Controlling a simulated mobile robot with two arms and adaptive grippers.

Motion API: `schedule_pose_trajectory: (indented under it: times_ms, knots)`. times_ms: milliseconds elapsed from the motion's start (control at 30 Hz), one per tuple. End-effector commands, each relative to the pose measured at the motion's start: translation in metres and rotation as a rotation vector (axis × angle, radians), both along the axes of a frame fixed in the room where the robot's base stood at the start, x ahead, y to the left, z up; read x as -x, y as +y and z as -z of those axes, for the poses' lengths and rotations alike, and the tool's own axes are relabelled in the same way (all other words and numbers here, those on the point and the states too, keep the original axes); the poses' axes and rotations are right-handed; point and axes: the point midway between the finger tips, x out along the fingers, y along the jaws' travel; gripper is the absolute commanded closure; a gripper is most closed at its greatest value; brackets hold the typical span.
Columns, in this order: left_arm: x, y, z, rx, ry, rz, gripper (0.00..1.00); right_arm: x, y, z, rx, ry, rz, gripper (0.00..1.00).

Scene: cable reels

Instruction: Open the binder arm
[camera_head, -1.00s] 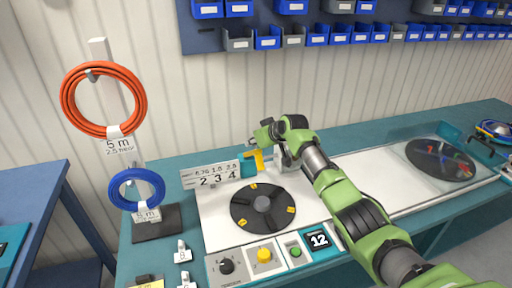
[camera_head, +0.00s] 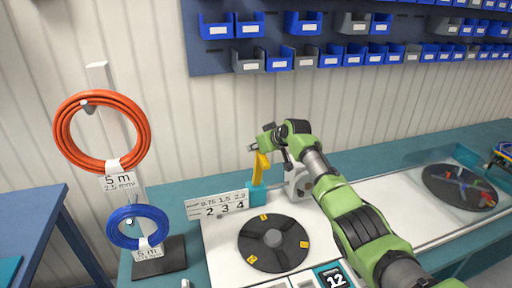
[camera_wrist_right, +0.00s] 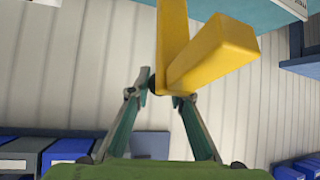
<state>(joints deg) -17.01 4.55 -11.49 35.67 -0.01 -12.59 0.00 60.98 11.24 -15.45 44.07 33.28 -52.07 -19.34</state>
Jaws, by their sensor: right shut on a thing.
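The yellow binder arm (camera_head: 259,168) stands up steeply from a teal block (camera_head: 257,195) behind the black turntable. In the right wrist view the yellow arm (camera_wrist_right: 215,50) shows at the top as a bar with a second bar branching off at an angle. My right gripper (camera_head: 263,148) is at the upper end of the binder arm in the head view. In the right wrist view its two fingers (camera_wrist_right: 168,88) close on the lower end of the yellow part. The exact contact is partly hidden. My left gripper is not in view.
The black turntable (camera_head: 274,243) lies in front on the white worktop. A scale plate (camera_head: 217,204) stands left of the teal block. Orange (camera_head: 102,131) and blue (camera_head: 138,227) cable coils hang at the left. Blue and grey bins (camera_head: 305,22) line the wall above.

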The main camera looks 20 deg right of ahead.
Motion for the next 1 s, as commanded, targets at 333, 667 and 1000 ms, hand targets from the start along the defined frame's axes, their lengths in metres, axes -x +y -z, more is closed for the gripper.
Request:
schedule_pose_trajectory:
  times_ms: [333,667,1000]
  knots:
    - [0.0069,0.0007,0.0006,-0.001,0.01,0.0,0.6,-0.0008,-0.0011,-0.0004,0.001,-0.004,0.002,1.0]
    - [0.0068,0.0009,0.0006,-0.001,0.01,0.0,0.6,-0.0002,-0.0008,0.0003,0.001,-0.001,0.002,0.63]
    - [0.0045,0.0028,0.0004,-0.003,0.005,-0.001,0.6,0.004,-0.002,-0.0026,0.001,-0.001,0.0,0.63]
